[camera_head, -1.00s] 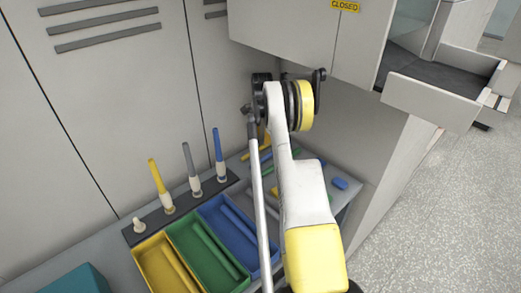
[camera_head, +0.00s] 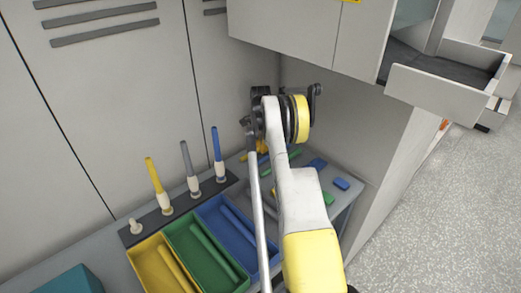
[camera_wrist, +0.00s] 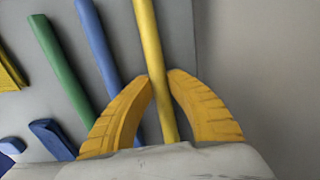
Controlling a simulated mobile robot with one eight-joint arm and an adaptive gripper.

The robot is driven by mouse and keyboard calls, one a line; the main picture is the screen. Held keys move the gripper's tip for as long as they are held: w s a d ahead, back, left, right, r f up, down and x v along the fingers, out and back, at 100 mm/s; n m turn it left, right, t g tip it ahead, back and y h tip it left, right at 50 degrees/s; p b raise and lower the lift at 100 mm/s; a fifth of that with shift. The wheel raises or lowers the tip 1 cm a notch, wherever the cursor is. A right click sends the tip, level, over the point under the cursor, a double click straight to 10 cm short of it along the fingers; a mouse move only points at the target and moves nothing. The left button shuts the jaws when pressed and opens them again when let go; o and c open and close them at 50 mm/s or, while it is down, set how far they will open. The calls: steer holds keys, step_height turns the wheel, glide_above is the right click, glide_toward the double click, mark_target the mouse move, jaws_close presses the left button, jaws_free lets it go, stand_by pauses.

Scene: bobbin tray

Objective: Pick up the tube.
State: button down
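A yellow tube (camera_wrist: 150,40) runs between the two yellow fingers of my gripper (camera_wrist: 160,78) in the wrist view. The fingertips lie close against both its sides, and the gripper looks shut on it. Whether the tube is clear of the grey surface I cannot tell. In the head view my arm hides most of the gripper and the yellow tube; only a little yellow shows beside the arm.
Blue blocks (camera_head: 341,184) lie on the grey worktop at right. Yellow (camera_head: 146,251), green (camera_head: 182,238) and blue (camera_head: 212,209) trays hold tubes. Behind them a dark rack (camera_head: 158,222) holds upright tubes on pegs. A cabinet (camera_head: 290,45) overhangs the back; a wall panel (camera_head: 345,140) borders the right.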

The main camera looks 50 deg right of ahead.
steer(key=shift+r, duration=0.1)
step_height(320, 180, up, 10)
steer(key=p, duration=0.3)
